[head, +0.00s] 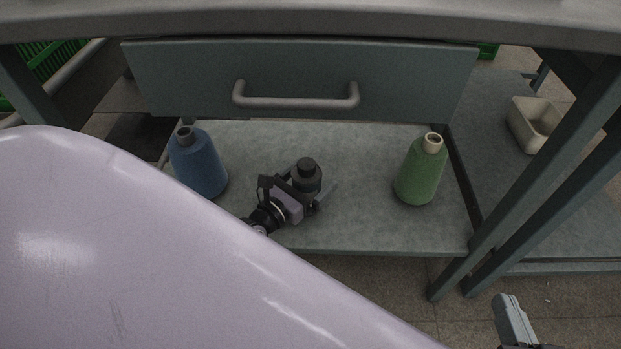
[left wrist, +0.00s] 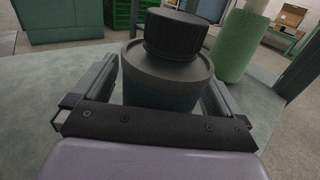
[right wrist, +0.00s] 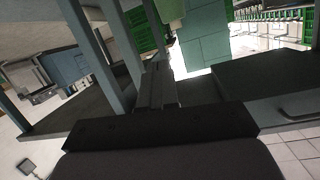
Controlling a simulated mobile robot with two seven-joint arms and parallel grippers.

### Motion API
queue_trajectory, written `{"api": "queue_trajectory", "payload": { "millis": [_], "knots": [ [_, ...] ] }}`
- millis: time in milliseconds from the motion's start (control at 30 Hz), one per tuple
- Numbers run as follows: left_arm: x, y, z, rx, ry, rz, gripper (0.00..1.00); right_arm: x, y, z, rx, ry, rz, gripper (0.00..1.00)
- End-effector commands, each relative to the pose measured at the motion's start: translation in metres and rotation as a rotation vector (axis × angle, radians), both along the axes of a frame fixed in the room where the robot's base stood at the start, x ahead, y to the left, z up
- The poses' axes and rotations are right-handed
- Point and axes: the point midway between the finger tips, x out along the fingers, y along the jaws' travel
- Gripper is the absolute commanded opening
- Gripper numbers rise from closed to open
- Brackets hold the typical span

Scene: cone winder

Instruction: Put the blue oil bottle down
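The blue oil bottle (left wrist: 165,85), dark with a black ribbed cap, stands upright on the lower shelf as far as I can tell. Its cap also shows in the head view (head: 307,165). My left gripper (head: 303,188) is around it, one finger on each side. The fingers look spread wider than the bottle, with a narrow gap in the left wrist view (left wrist: 160,88). The bottle's base is hidden behind the gripper. My right gripper (head: 508,315) is off to the lower right, away from the shelf. Its fingers are together and empty in the right wrist view (right wrist: 157,85).
A blue yarn cone (head: 198,163) stands left on the shelf (head: 370,228) and a green cone (head: 421,170) right. A drawer (head: 200,85) with a bar handle (head: 295,101) hangs above. Table legs (head: 500,210) flank the right side. A beige bin (head: 533,123) sits beyond.

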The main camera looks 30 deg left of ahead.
Motion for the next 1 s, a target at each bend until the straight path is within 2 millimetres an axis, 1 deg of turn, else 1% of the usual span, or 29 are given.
{"api": "queue_trajectory", "payload": {
  "millis": [267, 367, 467, 800, 900, 1000],
  "knots": [
    [0.000, 0.000, 0.001, 0.000, 0.000, 0.000, 0.98, 0.000, 0.000, 0.001, 0.002, 0.002, 0.001, 0.00],
    [0.000, 0.000, 0.006, -0.001, 0.000, 0.000, 0.98, -0.001, 0.001, 0.005, 0.011, 0.011, 0.005, 0.00],
    [-0.014, 0.002, 0.004, 0.001, 0.003, -0.001, 0.98, -0.001, 0.003, 0.003, 0.022, 0.028, 0.009, 0.00],
    [-0.085, 0.010, 0.004, 0.000, 0.004, -0.002, 0.98, 0.003, 0.013, 0.004, 0.079, 0.096, 0.023, 0.00],
    [-0.101, 0.012, 0.004, -0.001, 0.003, -0.001, 0.98, 0.004, 0.016, 0.003, 0.092, 0.109, 0.028, 0.00],
    [-0.112, 0.014, 0.004, 0.000, 0.001, -0.001, 0.98, 0.004, 0.017, 0.002, 0.095, 0.121, 0.031, 0.00]
  ]
}}
